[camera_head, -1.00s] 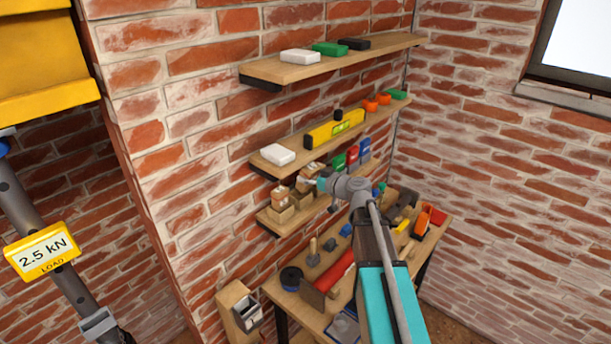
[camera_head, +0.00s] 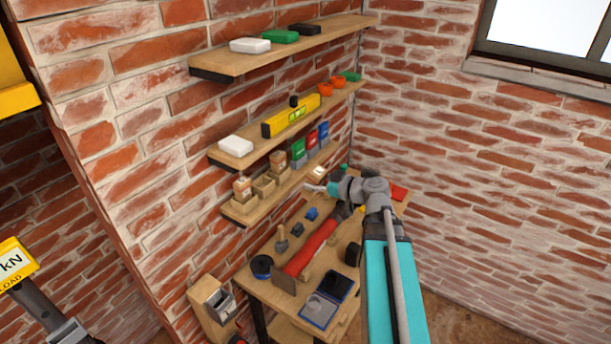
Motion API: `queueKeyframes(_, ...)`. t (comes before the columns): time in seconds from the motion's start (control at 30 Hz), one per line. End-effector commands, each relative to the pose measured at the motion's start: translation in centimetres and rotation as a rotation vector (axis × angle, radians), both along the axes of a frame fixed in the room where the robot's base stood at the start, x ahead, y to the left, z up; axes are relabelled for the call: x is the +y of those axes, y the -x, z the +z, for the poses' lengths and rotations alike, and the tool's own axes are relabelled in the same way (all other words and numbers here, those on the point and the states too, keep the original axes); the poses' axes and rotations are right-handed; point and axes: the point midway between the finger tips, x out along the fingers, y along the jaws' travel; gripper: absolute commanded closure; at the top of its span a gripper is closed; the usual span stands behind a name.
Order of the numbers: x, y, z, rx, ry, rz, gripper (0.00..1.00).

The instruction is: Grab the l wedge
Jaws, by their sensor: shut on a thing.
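My gripper (camera_head: 318,187) is shut on a small pale wooden piece (camera_head: 316,173), which looks like a wedge. It is held up, to the right of the lowest wall shelf. My gripper's fingers are small and partly unclear here. On that shelf (camera_head: 232,215) stand small wooden boxes. The left box (camera_head: 242,192) and the back box (camera_head: 277,165) have wooden pieces standing in them. The middle box (camera_head: 264,187) looks empty. I cannot read any size marking on the held piece.
Green, red and blue bins (camera_head: 311,140) stand farther along the lowest shelf. A middle shelf (camera_head: 232,162) with a yellow level (camera_head: 291,117) hangs above. A workbench (camera_head: 262,294) below holds a red tube (camera_head: 311,247) and tools. Free air lies right of my arm.

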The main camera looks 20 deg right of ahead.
Motion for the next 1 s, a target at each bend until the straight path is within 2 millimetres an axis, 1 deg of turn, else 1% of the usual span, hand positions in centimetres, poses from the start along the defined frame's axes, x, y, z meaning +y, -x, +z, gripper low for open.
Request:
queueKeyframes(0.03, -0.2, 0.3, 0.8, 0.016, 0.012, -0.001, 0.8)
queueKeyframes(0.33, -1.3, 1.8, 1.6, 0.131, 0.094, -0.001, 0.8)
queueKeyframes(0.7, -2.3, 3.1, 1.8, 0.224, 0.162, -0.001, 0.8)
queueKeyframes(1.0, -2.5, 3.3, 1.7, 0.243, 0.176, -0.002, 0.8)
